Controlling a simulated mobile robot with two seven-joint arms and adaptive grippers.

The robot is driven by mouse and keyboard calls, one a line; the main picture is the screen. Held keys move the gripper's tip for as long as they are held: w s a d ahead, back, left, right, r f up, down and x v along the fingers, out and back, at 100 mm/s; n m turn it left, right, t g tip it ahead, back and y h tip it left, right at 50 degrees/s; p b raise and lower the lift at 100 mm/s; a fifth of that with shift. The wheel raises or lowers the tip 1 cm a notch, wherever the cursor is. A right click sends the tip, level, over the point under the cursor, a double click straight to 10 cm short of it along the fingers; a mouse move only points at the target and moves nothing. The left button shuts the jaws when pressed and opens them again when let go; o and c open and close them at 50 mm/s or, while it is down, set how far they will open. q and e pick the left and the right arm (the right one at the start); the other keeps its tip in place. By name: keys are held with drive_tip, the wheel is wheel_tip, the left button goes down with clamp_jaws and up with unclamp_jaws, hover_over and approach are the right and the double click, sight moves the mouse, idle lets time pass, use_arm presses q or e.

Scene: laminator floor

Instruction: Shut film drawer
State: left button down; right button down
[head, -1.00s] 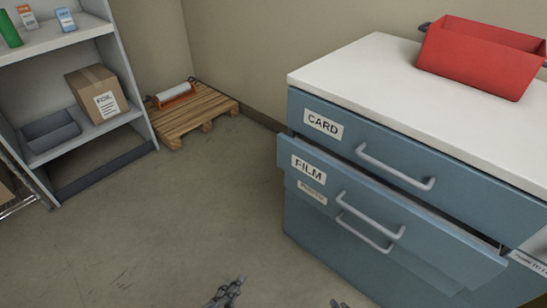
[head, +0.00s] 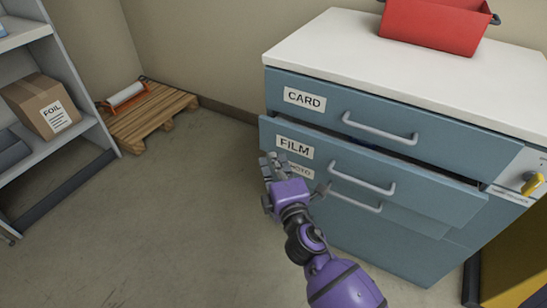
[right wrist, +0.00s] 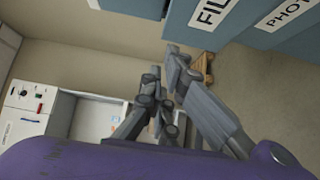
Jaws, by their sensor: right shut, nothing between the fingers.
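The film drawer (head: 400,180) is the middle drawer of the blue cabinet, labelled FILM, and it stands partly pulled out. Its grey handle (head: 362,180) is free. My right gripper (head: 270,162) is shut and empty, in front of the left end of the drawer, just below and left of the FILM label. It partly covers the label beneath. In the right wrist view the right gripper (right wrist: 165,75) points up toward the drawer front (right wrist: 195,20); I cannot tell whether it touches. My left gripper is not in view.
The card drawer (head: 440,148) above looks shut. A red bin (head: 435,28) sits on the white cabinet top (head: 330,48). A pallet (head: 150,125) and shelf with a foil box (head: 42,105) stand left. Floor between is clear.

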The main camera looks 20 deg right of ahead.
sight(282, 124)
drive_tip(key=shift+w+d+b, duration=0.15)
drive_tip(key=shift+w+d, duration=0.45)
drive_tip(key=shift+w, duration=1.1)
drive_tip(key=shift+w+d+b, duration=0.2)
drive_tip(key=shift+w+d, duration=0.4)
drive_tip(key=shift+w, duration=1.15)
drive_tip(key=shift+w+d+b, duration=0.15)
drive_tip(key=shift+w+d, duration=0.45)
drive_tip(key=shift+w, duration=1.1)
drive_tip(key=w+d, duration=0.3)
drive_tip(key=d, duration=0.1)
drive_tip(key=shift+w, duration=0.15)
drive_tip(key=shift+r, duration=0.15)
drive_tip(key=shift+d, duration=0.1)
